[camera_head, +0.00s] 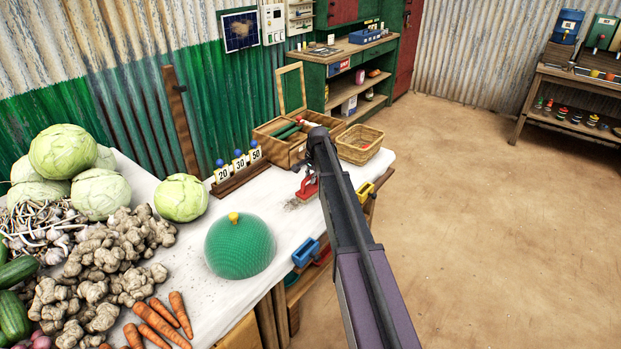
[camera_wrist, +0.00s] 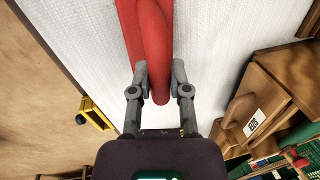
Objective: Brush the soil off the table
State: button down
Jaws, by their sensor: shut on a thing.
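A red brush (camera_head: 309,187) stands on the white-covered table (camera_head: 190,262), near its right edge. Its red handle (camera_wrist: 155,50) fills the upper middle of the wrist view. My gripper (camera_wrist: 159,78) is shut on this handle, with a finger on each side. My arm covers part of the table's right edge in the head view.
A green mesh dome (camera_head: 240,246) sits near the front edge. Number cards (camera_head: 239,166) stand in a wooden rack. An open wooden box (camera_head: 278,150) and a wicker basket (camera_head: 359,145) stand at the far end. Cabbages (camera_head: 181,198), ginger and carrots crowd the left.

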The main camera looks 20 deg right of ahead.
jog(key=shift+w, duration=0.1)
jog(key=shift+w+a, duration=0.5)
jog(key=shift+w, duration=0.15)
jog(key=shift+s+a, duration=0.1)
jog(key=shift+a, duration=0.05)
jog(key=shift+s+a+r, duration=0.1)
jog(key=shift+s+a, duration=0.4)
jog(key=shift+a, duration=0.2)
jog(key=shift+s+a, duration=0.5)
jog(key=shift+a, duration=0.2)
jog(key=shift+s+a, duration=0.6)
jog(key=shift+a, duration=0.2)
jog(key=shift+s+a, duration=0.6)
jog(key=shift+a, duration=0.2)
jog(key=shift+s, duration=0.1)
